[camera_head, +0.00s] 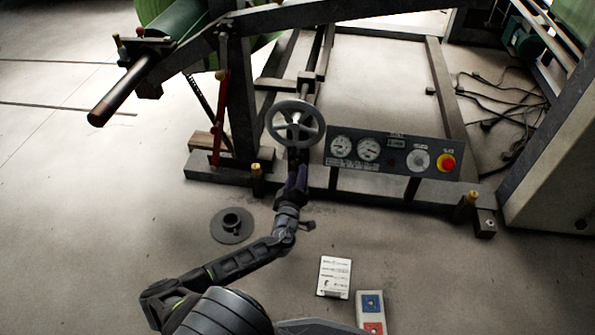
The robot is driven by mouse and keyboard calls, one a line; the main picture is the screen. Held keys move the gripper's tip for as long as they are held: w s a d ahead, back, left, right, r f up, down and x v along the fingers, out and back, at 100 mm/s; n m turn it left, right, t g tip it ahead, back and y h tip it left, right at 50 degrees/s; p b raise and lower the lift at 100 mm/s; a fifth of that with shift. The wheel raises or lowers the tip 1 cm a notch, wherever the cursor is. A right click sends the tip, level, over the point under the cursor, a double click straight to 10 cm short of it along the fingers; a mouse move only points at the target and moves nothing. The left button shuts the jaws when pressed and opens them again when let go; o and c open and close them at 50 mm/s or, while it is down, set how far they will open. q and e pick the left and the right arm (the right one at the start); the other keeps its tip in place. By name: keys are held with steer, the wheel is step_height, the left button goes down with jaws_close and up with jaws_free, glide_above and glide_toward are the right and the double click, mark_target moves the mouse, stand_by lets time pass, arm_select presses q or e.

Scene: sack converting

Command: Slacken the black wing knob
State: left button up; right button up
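My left gripper (296,178) reaches up from the bottom of the head view to just below a grey spoked handwheel (270,121) on the machine frame. Its dark, purplish fingers point away from me, at the foot of the wheel's stand. I cannot make out the gap between the fingers, or whether they touch anything. I cannot pick out the black wing knob for certain; the gripper and wheel cover the spot between them. My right gripper is not in view.
A dark round base (232,226), a white card (334,277) and a box with blue and red buttons (371,312) are nearer. Cables (500,95) lie at right. Floor at left is clear.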

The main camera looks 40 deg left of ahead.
arm_select(q)
steer(key=p+v, duration=0.1)
steer(key=v, duration=0.5)
steer(key=shift+p, duration=0.4)
steer(key=shift+s, duration=0.15)
